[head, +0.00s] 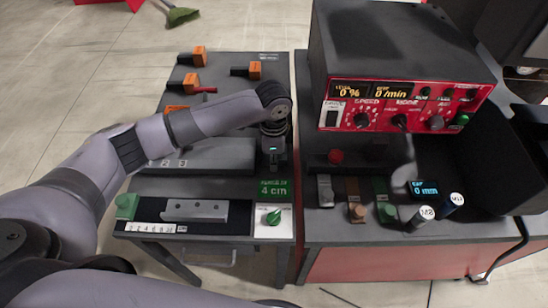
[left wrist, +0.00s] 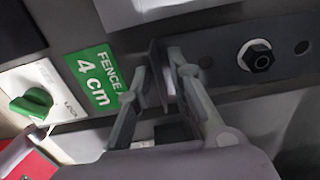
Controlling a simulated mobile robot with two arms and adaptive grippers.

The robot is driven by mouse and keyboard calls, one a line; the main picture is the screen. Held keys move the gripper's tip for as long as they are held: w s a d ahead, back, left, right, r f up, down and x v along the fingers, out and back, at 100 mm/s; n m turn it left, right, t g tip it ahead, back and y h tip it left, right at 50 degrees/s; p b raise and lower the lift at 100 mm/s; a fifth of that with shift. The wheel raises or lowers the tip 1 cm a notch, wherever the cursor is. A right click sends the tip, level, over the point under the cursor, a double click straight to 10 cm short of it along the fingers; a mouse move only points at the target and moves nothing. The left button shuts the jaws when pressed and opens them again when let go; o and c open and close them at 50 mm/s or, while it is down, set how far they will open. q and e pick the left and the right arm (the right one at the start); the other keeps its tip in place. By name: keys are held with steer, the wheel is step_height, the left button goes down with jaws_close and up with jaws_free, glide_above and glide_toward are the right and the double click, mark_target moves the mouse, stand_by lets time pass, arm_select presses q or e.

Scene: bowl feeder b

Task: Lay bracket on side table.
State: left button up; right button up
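A light metal piece with holes (head: 195,210), which looks like the bracket, lies in a black recess at the front of the left table. My left gripper (head: 273,166) points down behind the green 4 cm fence label (head: 273,189), right of and behind that piece. In the left wrist view my left gripper (left wrist: 160,68) has its fingertips a little apart, on either side of a thin upright grey plate (left wrist: 158,85). Whether they press on it is unclear. A dark plate with a bolt (left wrist: 285,52) is beside the right finger. My right gripper is out of view.
Left table (head: 220,70) carries several orange-and-black parts at the back and a green knob (head: 273,217) at the front. The right bench has a red control box (head: 405,105) and several small blocks and cylinders. A narrow gap separates the tables.

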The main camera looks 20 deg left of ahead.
arm_select(q)
steer(key=shift+o, duration=0.2)
steer(key=shift+r, duration=0.1)
step_height(320, 180, up, 13)
steer(key=b, duration=0.1)
steer(key=shift+s, duration=0.15)
stand_by(0.5)
